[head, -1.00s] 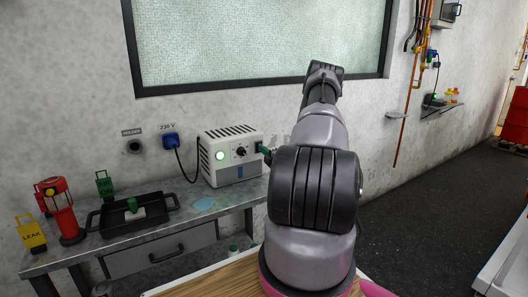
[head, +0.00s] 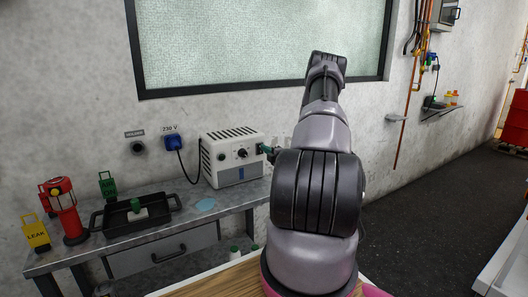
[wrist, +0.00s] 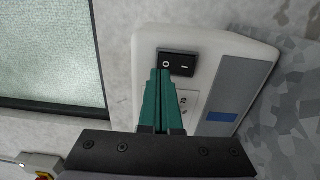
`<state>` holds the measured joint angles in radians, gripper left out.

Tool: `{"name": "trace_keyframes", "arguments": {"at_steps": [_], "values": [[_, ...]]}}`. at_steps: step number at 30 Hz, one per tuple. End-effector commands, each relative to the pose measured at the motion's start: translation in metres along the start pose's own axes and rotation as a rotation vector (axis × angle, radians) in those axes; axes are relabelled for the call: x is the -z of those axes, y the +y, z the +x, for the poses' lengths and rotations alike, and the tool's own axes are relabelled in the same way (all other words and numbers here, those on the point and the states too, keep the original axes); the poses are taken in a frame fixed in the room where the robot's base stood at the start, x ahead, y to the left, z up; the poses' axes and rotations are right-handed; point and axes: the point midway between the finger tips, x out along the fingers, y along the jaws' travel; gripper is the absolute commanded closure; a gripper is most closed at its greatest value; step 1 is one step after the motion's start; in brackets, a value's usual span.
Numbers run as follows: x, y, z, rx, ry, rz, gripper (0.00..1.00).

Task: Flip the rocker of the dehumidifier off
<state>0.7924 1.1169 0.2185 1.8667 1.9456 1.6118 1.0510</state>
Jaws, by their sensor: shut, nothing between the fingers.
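The dehumidifier (head: 222,178) is a white box with a slotted top, standing on the bench against the wall. Its round lamp (head: 220,157) on the front looks dark. In the wrist view its black rocker (wrist: 181,64) carries an O at the left and a line at the right. My gripper (wrist: 160,73) has its green fingers together and empty, with the tips at the O end of the rocker; I cannot tell whether they touch it. In the head view the gripper (head: 268,151) is at the right side of the box, partly behind my arm, and the rocker is hidden.
The grey bench (head: 232,198) also holds a black tray (head: 112,228), a red lantern (head: 65,215) and a yellow LEAK sign (head: 35,235). A blue plug (head: 172,142) with a black cable is in the wall left of the box.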

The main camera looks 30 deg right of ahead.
Motion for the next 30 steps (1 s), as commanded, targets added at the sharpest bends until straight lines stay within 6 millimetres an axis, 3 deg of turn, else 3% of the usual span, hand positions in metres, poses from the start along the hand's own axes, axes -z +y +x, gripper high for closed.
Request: {"name": "trace_keyframes", "arguments": {"at_steps": [9, 15, 30], "values": [[-0.004, 0.008, -0.07, 0.013, -0.001, 0.002, 1.0], [-0.004, 0.013, -0.1, 0.013, 0.0, 0.003, 1.0], [-0.003, 0.014, -0.11, 0.013, 0.001, 0.002, 1.0]]}}
